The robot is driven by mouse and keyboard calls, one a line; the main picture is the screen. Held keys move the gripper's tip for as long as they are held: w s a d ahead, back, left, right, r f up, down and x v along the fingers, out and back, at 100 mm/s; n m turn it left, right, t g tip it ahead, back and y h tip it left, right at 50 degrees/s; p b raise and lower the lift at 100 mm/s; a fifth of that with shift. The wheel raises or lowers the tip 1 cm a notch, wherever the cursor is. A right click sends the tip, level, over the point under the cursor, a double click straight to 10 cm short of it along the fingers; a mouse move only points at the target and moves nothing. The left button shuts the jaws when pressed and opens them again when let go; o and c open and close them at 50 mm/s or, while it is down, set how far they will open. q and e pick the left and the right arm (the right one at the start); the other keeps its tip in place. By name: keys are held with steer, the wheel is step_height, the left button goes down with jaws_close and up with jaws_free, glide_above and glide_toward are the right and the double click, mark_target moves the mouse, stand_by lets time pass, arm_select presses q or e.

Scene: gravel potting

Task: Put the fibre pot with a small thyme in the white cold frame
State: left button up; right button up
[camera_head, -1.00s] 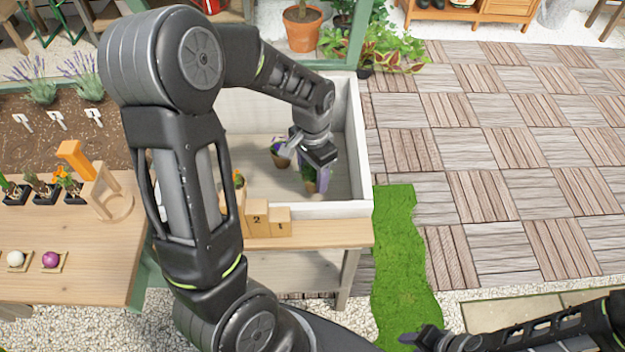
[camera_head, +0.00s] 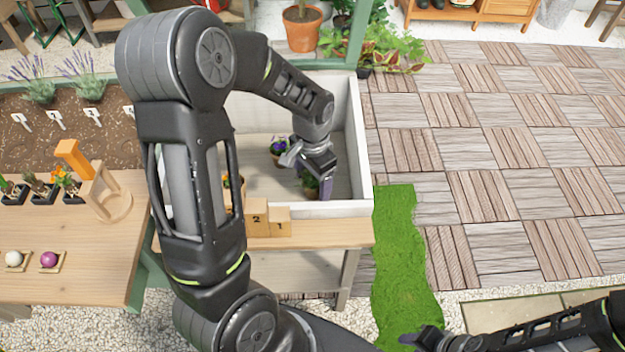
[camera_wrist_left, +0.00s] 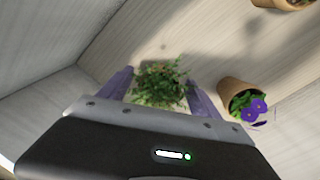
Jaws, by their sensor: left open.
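The white cold frame (camera_head: 357,140) is an open box on a wooden bench. The fibre pot with a small thyme (camera_head: 311,186) is inside it near the front right, partly hidden by my left gripper. In the left wrist view the green thyme (camera_wrist_left: 160,84) shows from above between the two purple fingers, its pot hidden under the leaves. My left gripper (camera_head: 318,182) is open and points down around the thyme. I cannot tell whether the fingers touch the pot. My right gripper (camera_head: 424,338) is low, away from the bench; its jaws are unclear.
Another pot (camera_wrist_left: 288,3) shows at the wrist view's top. Numbered wooden blocks (camera_head: 268,222) stand before the frame. A potting table (camera_head: 80,285) is at left.

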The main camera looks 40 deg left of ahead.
arm_select(q)
steer(key=shift+r, duration=0.45)
step_height(320, 180, up, 12)
steer(key=shift+f+p, duration=0.25)
steer(key=shift+p, duration=0.4)
